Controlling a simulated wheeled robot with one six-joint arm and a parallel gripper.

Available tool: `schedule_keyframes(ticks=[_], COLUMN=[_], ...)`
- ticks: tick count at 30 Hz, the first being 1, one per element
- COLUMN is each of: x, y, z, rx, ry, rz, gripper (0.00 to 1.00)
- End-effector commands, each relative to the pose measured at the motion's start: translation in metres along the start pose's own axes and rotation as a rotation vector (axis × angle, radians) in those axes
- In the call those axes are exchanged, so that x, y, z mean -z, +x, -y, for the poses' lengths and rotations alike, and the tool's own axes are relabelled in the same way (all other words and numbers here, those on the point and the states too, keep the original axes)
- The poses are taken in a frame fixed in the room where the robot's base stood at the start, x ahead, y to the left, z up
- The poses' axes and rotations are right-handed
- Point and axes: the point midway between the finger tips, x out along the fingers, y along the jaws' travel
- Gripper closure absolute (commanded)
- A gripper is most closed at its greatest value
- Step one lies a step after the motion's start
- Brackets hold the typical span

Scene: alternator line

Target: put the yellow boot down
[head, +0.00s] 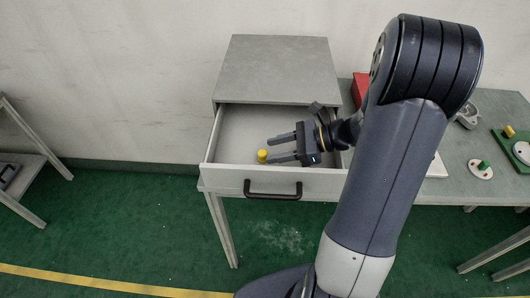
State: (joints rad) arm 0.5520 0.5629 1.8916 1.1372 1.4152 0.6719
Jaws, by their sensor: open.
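The yellow boot (262,156) is a small yellow piece that stands in the open grey drawer (232,180), close to its front wall. My gripper (269,150) reaches into the drawer from the right with its two fingers apart. The boot is at the tip of the nearer finger, and nothing shows held between the fingers. I cannot tell whether that finger touches the boot. The boot's lower end is hard to make out at this size.
The drawer sits in a grey cabinet (278,68) and has a black handle (272,195). A red box (360,88) stands right of the cabinet. On the right bench, a round white part bears a green piece (483,165), and another yellow piece (509,131) sits by a green board (514,150).

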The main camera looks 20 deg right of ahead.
Motion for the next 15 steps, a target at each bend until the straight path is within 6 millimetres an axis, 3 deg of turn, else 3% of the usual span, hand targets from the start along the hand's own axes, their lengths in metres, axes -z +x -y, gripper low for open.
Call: schedule_keyframes(ticks=[7, 15], x=[0.002, 0.001], y=[-0.051, -0.077], z=[0.001, 0.0], rx=[0.005, 0.0], ry=[-0.002, -0.001], rz=[-0.001, -0.001], gripper=[0.56, 0.56])
